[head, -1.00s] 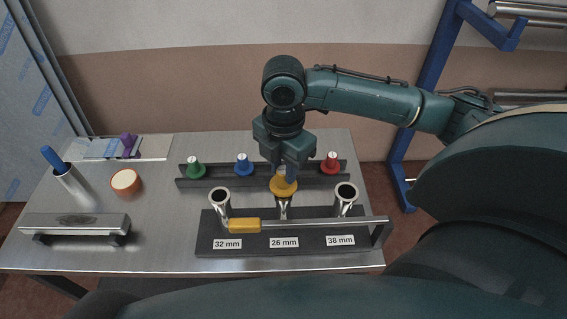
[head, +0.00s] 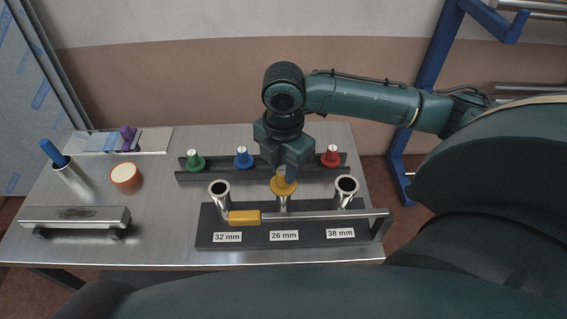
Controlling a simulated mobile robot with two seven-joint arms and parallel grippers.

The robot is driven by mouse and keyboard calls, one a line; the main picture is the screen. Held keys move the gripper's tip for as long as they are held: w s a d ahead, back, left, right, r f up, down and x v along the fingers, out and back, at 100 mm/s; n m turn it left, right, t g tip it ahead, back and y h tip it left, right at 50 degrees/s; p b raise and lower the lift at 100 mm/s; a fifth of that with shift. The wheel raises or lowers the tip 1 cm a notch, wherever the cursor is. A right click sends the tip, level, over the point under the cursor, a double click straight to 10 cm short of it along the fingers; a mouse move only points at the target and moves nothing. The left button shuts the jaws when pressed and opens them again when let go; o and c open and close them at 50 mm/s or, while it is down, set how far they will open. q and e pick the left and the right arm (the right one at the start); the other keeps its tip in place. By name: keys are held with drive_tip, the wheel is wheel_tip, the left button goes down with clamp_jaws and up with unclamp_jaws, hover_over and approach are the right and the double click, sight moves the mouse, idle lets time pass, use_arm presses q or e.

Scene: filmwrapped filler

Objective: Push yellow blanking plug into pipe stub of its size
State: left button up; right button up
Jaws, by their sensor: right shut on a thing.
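The yellow plug (head: 283,187) sits at the top of the middle pipe stub (head: 283,205), labelled 26 mm. Its wide flange covers the stub's mouth, so I cannot tell how deep it is in. My right gripper (head: 287,174) points down and is shut on the yellow plug from above. The left stub (head: 220,195), labelled 32 mm, and the right stub (head: 345,190), labelled 38 mm, are open and empty. My left gripper is not in view.
Green (head: 195,161), blue (head: 243,158) and red (head: 331,157) plugs stand in a dark rack behind the stubs. A bar with a yellow sleeve (head: 244,217) crosses in front of the stubs. A holder with a blue-handled tool (head: 54,153), an orange-brown roll (head: 125,177) and a metal block (head: 75,217) are at left.

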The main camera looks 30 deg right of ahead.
drive_tip(key=shift+f, duration=0.15)
drive_tip(key=o, duration=1.5)
drive_tip(key=shift+o, duration=0.2)
wheel_tip(320, 180, up, 3)
drive_tip(key=p, duration=0.4)
wheel_tip(320, 180, up, 2)
drive_tip(key=shift+r+p, duration=0.15)
drive_tip(key=shift+p, duration=0.3)
drive_tip(key=shift+r, duration=1.35)
drive_tip(key=shift+s, duration=0.1)
